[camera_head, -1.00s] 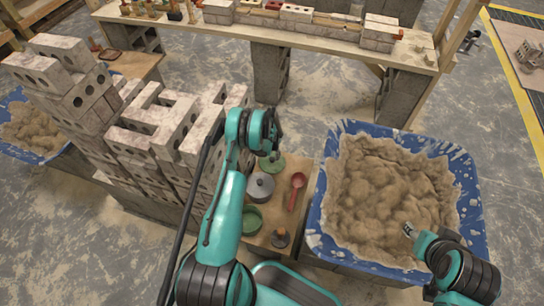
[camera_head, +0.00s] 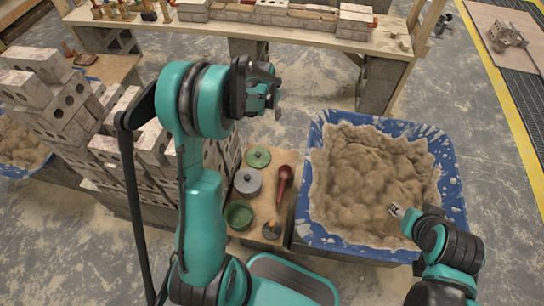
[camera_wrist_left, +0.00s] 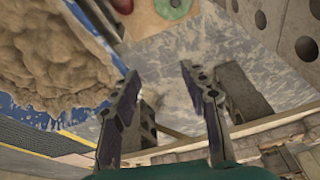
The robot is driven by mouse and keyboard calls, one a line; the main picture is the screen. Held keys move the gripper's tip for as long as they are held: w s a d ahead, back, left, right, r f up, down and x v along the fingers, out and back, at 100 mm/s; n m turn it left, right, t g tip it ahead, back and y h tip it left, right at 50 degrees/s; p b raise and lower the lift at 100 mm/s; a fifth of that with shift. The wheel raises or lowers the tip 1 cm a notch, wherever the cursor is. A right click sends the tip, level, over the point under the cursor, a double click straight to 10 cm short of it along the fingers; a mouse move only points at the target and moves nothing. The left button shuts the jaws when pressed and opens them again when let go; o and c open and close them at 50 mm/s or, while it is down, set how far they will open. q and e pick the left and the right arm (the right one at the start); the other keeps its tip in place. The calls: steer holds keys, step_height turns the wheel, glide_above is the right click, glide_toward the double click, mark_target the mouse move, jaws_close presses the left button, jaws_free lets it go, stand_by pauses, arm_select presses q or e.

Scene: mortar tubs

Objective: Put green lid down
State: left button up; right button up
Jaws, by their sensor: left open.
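The green lid (camera_head: 258,158) lies flat at the far end of a small wooden board (camera_head: 262,205), behind a grey lidded pot (camera_head: 248,182). Its edge also shows at the top of the left wrist view (camera_wrist_left: 174,8). A green open pot (camera_head: 239,215) stands nearer on the board. My left gripper (camera_head: 272,86) is raised well above the board, clear of the lid. In the wrist view its two fingers (camera_wrist_left: 160,70) are spread with nothing between them. My right gripper (camera_head: 396,210) is over the mortar tub's near right part; its finger gap is too small to judge.
A red spoon (camera_head: 284,182) and a small dark-based item (camera_head: 271,230) share the board. A blue tub (camera_head: 455,190) of mortar stands to the right, stacked hollow blocks (camera_head: 60,105) to the left. A long workbench (camera_head: 300,34) crosses the back.

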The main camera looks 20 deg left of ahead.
arm_select(q)
steer(key=s+d+r+t, duration=0.1)
steer(key=s+d+r, duration=0.4)
steer(key=s+r, duration=0.3)
steer(key=s+d+r+t, duration=0.2)
steer(key=s+d+r, duration=0.3)
steer(key=s+r, duration=0.3)
steer(key=s+d+f+t, duration=0.1)
steer(key=s+d, duration=0.2)
steer(key=s, duration=0.6)
steer(key=shift+s+d+f+h, duration=0.25)
steer(key=shift+s+f+h, duration=0.05)
steer(key=shift+s, duration=0.1)
